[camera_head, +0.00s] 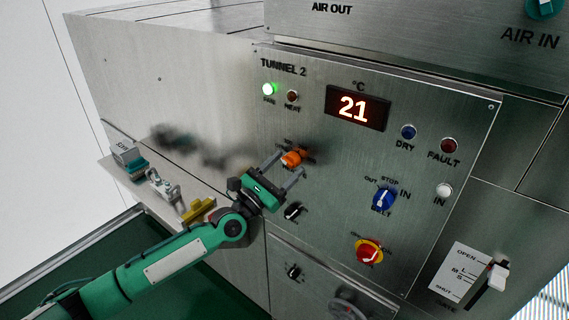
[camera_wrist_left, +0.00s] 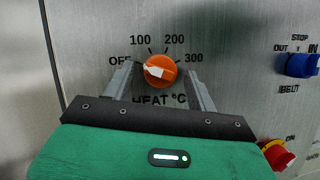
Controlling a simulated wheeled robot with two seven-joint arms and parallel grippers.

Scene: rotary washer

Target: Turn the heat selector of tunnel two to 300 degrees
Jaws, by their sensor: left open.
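The tunnel two heat selector is an orange knob (camera_head: 293,157) on the steel panel. In the left wrist view the knob (camera_wrist_left: 160,70) has a white pointer, which appears turned left toward OFF. The printed marks OFF, 100, 200 and 300 run around it, with HEAT °C below. My left gripper (camera_head: 285,165) is open in front of the panel, with one finger on each side of the knob. In the left wrist view the fingers look apart from the knob; contact cannot be told. My right gripper is not in view.
The display (camera_head: 357,108) reads 21, and a green lamp (camera_head: 268,89) is lit. A small black knob (camera_head: 294,211) sits below the selector. A blue belt knob (camera_head: 383,199) and a red button on yellow (camera_head: 369,251) are to the right. A ledge with small items (camera_head: 165,188) is left.

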